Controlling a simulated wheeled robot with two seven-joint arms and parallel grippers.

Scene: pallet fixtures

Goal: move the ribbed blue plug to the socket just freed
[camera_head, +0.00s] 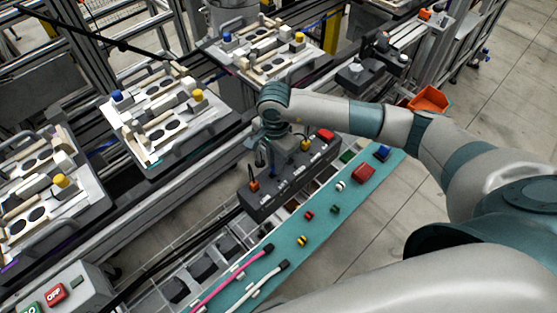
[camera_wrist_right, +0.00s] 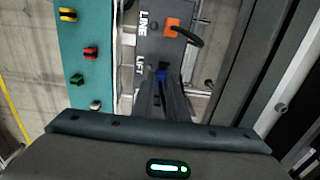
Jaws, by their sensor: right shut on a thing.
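My right gripper (camera_head: 267,160) points down over the dark grey socket box (camera_head: 290,178). In the right wrist view its fingers (camera_wrist_right: 162,88) are shut on the ribbed blue plug (camera_wrist_right: 161,75), beside the label LIFT. Most of the plug is hidden between the fingers, and I cannot tell whether it is seated in a socket or just above one. An orange plug (camera_head: 254,185) with a black cable stands by the label LINE at the box's near left end. A yellow plug (camera_head: 305,145) stands farther right on the box. My left gripper is out of view.
Pallet fixtures (camera_head: 165,115) stand on the conveyor to the left. An orange bin (camera_head: 430,98) lies beyond my right arm.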

